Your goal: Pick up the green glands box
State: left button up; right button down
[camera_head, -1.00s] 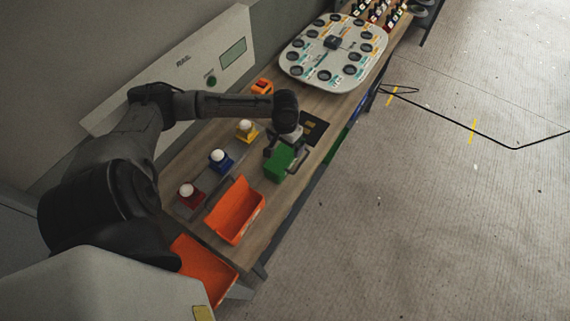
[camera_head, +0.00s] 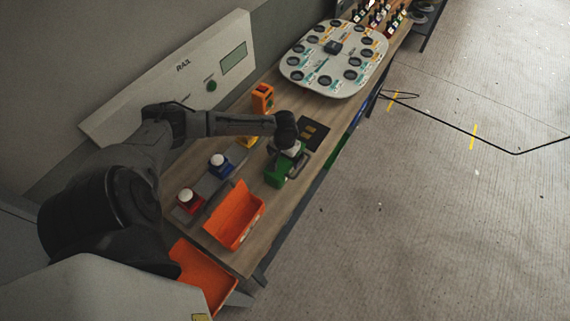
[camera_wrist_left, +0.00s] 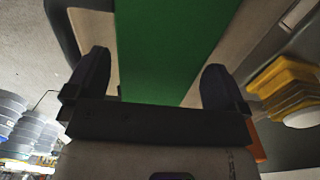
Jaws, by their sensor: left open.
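The green glands box (camera_head: 276,175) stands on the wooden bench, partly covered by my left gripper (camera_head: 288,160) in the head view. My left gripper is low over the box, with its fingers open. In the left wrist view, the green box (camera_wrist_left: 168,45) fills the middle, between the two spread fingers of the left gripper (camera_wrist_left: 158,85). A gap shows between the box and each finger. My right gripper is not in view.
An orange bin (camera_head: 236,214) stands close to the green box, toward the bench's near end. Red (camera_head: 188,200) and blue (camera_head: 221,165) button boxes are left of it. A dark pad (camera_head: 313,132) lies behind the gripper. A white round-cornered board (camera_head: 335,80) lies farther back.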

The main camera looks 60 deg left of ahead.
pick_arm(q)
jog(key=shift+d+f, duration=0.15)
jog(key=shift+f, duration=1.8)
jog(key=shift+c, duration=0.5)
jog(key=c, duration=1)
jog(key=shift+r, duration=0.15)
